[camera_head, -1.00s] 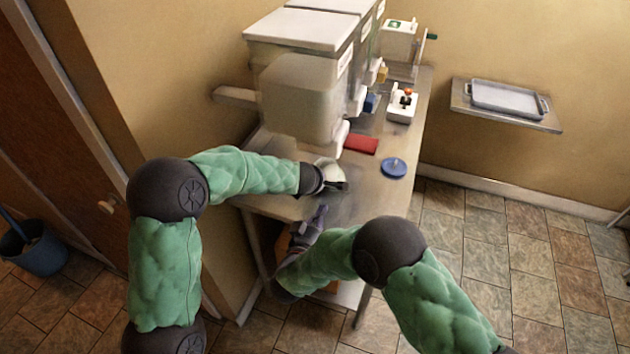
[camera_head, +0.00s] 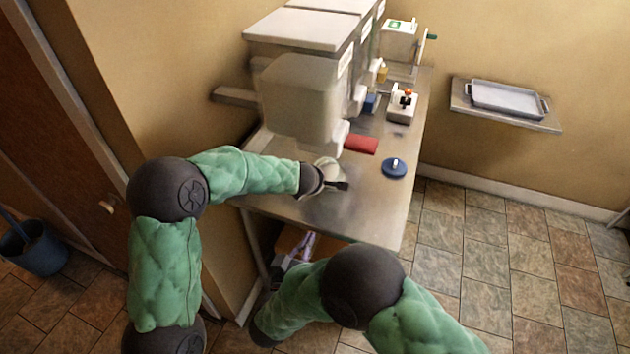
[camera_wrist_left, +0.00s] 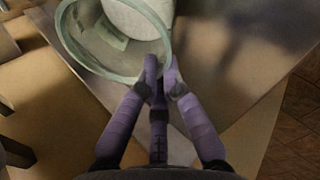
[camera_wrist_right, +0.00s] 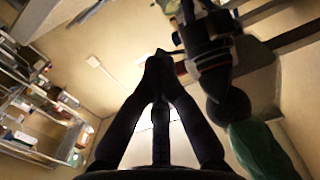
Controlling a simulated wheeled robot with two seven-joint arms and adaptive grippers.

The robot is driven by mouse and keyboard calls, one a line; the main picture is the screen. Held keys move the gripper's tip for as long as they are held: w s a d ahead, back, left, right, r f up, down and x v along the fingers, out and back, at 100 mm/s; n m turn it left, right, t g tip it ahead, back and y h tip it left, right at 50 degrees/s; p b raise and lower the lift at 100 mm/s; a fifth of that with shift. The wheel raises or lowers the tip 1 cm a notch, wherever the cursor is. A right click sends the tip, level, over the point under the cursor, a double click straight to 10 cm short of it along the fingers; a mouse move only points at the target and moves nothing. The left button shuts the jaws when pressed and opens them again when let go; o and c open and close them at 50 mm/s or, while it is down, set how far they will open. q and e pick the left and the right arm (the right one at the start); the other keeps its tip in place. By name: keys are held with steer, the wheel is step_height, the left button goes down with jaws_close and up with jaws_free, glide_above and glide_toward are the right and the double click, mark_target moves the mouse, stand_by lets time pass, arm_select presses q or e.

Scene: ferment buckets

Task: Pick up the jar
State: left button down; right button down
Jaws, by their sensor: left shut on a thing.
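The jar (camera_head: 330,167) is a clear, pale glass vessel on the near part of the metal table, partly hidden by my left gripper. In the left wrist view its round greenish rim (camera_wrist_left: 72,48) fills the top, and something whitish shows inside. My left gripper (camera_head: 340,186) is shut on the jar's rim, with its purple fingertips (camera_wrist_left: 163,72) pinching the glass wall. My right gripper (camera_head: 308,240) is below the table's near edge, away from the jar. Its fingertips (camera_wrist_right: 159,60) meet with nothing between them.
Large white-lidded buckets (camera_head: 300,95) stand at the back left of the table (camera_head: 375,215). A red block (camera_head: 360,145), a blue knobbed disc (camera_head: 394,168) and a small white device (camera_head: 402,104) lie beyond the jar. A tray (camera_head: 508,97) sits on the wall shelf.

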steer(key=shift+f, duration=0.1)
steer(key=w+d+f+n+g+y, duration=0.1)
steer(key=d+f+g+y, duration=0.25)
steer(key=f, duration=0.65)
steer(key=w+d+f+g+y, duration=0.15)
steer(key=d+f+g, duration=0.35)
steer(key=f, duration=0.5)
steer(key=s+d+f+g+y, duration=0.2)
steer(key=s+f+g, duration=0.2)
steer(key=s, duration=0.5)
steer(key=s+d+f+g+y, duration=0.2)
steer(key=s+d+f+g, duration=0.1)
steer(key=s, duration=0.7)
steer(key=shift+f+g, duration=0.35)
steer(key=shift+f, duration=0.3)
steer(key=shift+d, duration=0.1)
